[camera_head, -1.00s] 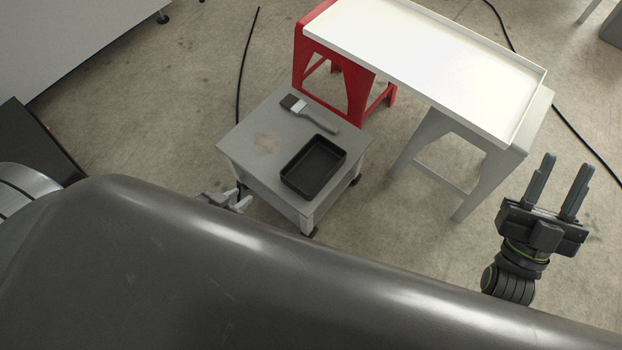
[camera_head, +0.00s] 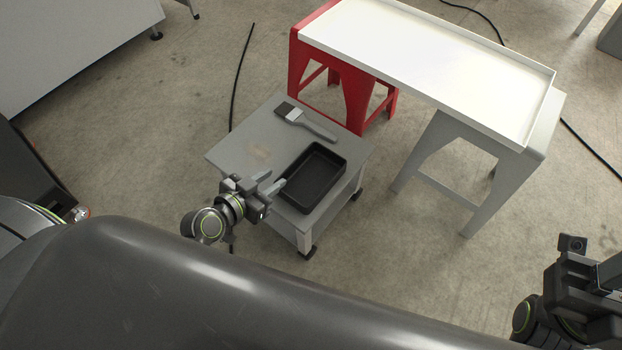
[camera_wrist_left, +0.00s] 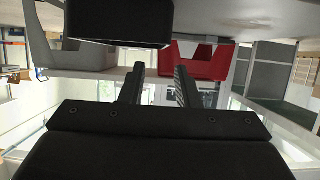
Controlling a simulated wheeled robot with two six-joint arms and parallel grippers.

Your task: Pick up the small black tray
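The small black tray (camera_head: 312,178) lies on the right part of a low grey table, open side up. My left gripper (camera_head: 276,184) is beside the tray's left side, its fingers pointing toward it. In the left wrist view its two fingers (camera_wrist_left: 157,84) stand apart with nothing visible between them, so it is open. A dark block, apparently the tray (camera_wrist_left: 118,22), fills the top of that view. I cannot tell whether a finger touches it. My right gripper (camera_head: 590,278) is at the lower right, partly cut off; its finger opening is unclear.
A paintbrush (camera_head: 305,122) lies behind the tray on the low grey table (camera_head: 235,150). Behind it stands a white-topped bench (camera_head: 430,60) with red (camera_head: 350,88) and grey (camera_head: 432,150) legs. A cable (camera_head: 240,75) lies on the floor at left.

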